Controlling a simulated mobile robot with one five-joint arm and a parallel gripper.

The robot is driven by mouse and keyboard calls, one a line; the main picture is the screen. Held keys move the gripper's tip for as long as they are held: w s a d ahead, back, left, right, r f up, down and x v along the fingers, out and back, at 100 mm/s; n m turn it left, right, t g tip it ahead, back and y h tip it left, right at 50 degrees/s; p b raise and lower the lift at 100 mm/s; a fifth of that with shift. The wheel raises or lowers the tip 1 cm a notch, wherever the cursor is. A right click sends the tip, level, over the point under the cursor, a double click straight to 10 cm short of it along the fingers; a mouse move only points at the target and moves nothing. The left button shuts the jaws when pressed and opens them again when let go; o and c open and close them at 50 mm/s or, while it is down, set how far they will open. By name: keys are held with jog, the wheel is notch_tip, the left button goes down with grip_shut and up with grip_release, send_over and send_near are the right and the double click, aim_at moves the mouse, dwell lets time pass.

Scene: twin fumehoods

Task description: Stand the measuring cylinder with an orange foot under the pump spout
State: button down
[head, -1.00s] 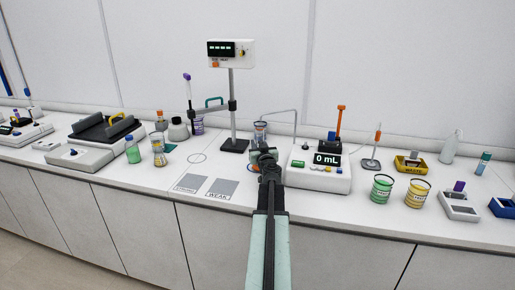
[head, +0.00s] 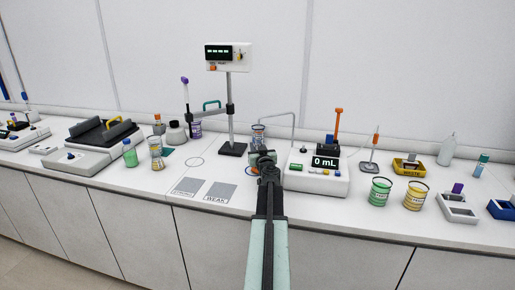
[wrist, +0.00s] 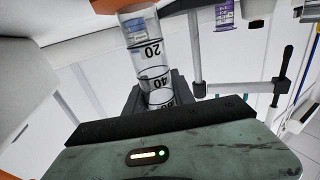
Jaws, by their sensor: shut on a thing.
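The clear measuring cylinder (head: 258,133) stands about upright in the head view, its upper part showing above my gripper (head: 263,158). Its orange foot (head: 250,170) shows partly below and left of the jaws. In the wrist view the cylinder (wrist: 148,50) has black graduations, and part of the orange foot (wrist: 110,5) shows at the top edge. My gripper (wrist: 155,100) is shut on the cylinder. The white pump (head: 318,180) reads 0 mL. Its thin grey spout (head: 278,113) bends left and ends near the cylinder's mouth. I cannot tell whether the foot touches the bench.
A clamp stand (head: 230,110) rises behind left of the cylinder. Two grey labelled pads (head: 220,190) lie at front left. Green (head: 380,191) and yellow (head: 415,194) beakers stand right of the pump. The bench around the ring mark (head: 195,162) is clear.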

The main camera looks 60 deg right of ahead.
jog(key=shift+f+b, duration=0.3)
jog(key=shift+f, duration=0.1)
jog(key=c, duration=1)
grip_release()
jog(key=shift+r, duration=0.1)
jog(key=shift+o, duration=0.2)
jog(key=v, duration=0.8)
jog(key=shift+d, duration=0.1)
